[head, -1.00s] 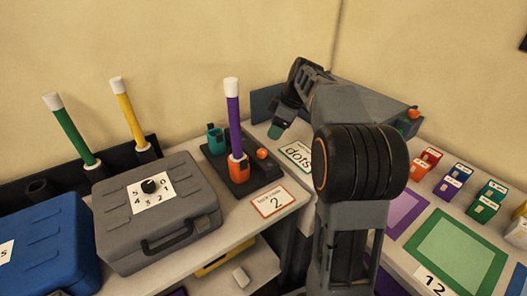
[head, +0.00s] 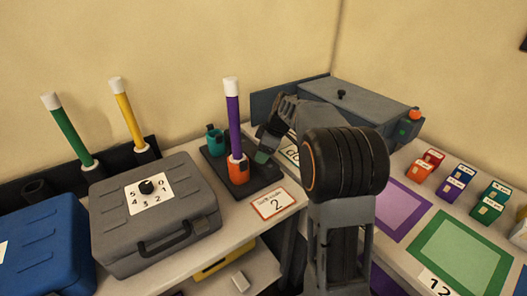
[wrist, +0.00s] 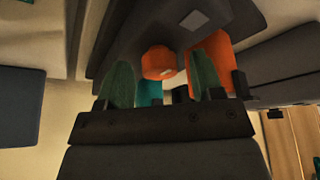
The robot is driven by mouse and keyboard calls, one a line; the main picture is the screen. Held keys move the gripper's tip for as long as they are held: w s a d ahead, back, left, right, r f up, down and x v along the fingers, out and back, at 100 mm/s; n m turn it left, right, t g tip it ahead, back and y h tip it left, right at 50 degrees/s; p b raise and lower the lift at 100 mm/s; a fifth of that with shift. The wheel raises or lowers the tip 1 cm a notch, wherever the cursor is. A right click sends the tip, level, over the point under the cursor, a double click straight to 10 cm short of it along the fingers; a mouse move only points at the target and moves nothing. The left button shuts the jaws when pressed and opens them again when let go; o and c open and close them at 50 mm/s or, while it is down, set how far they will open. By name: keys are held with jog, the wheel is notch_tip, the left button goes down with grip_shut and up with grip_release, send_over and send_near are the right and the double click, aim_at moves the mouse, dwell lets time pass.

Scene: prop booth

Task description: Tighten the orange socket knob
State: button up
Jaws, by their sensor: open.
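The orange socket (head: 238,172) stands on a dark base, and a purple stick with a white tip (head: 233,115) is upright in it. In the head view my gripper (head: 263,156) is low, just right of the socket, and hides the orange knob. In the wrist view the orange knob (wrist: 158,62) shows between and beyond my two green fingertips, which are spread apart. I cannot tell whether either finger touches it. The orange socket also shows in the wrist view behind the right finger (wrist: 220,78).
A teal socket (head: 215,140) is on the same dark base (head: 262,182), behind the orange one. A grey case with a dial (head: 150,215) is to the left. A card reading 2 (head: 272,203) lies in front. A grey box (head: 360,108) is behind my arm.

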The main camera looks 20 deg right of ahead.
jog(key=shift+c, duration=0.2)
jog(key=c, duration=0.9)
jog(key=m+t+h, duration=0.1)
jog(key=m, duration=0.3)
jog(key=shift+s+a+b, duration=0.1)
jog(key=shift+b, duration=0.3)
jog(key=m+h, duration=0.1)
jog(key=m, duration=0.2)
jog(key=shift+a+r+m+t, duration=0.1)
jog(key=shift+m+t, duration=0.2)
jog(key=shift+t, duration=0.1)
jog(key=m+h+p, duration=0.1)
jog(key=m+h, duration=0.1)
jog(key=m, duration=0.2)
jog(key=shift+a+p, duration=0.1)
jog(key=shift+p, duration=0.3)
jog(key=shift+m+h, duration=0.9)
jog(key=shift+m, duration=1.5)
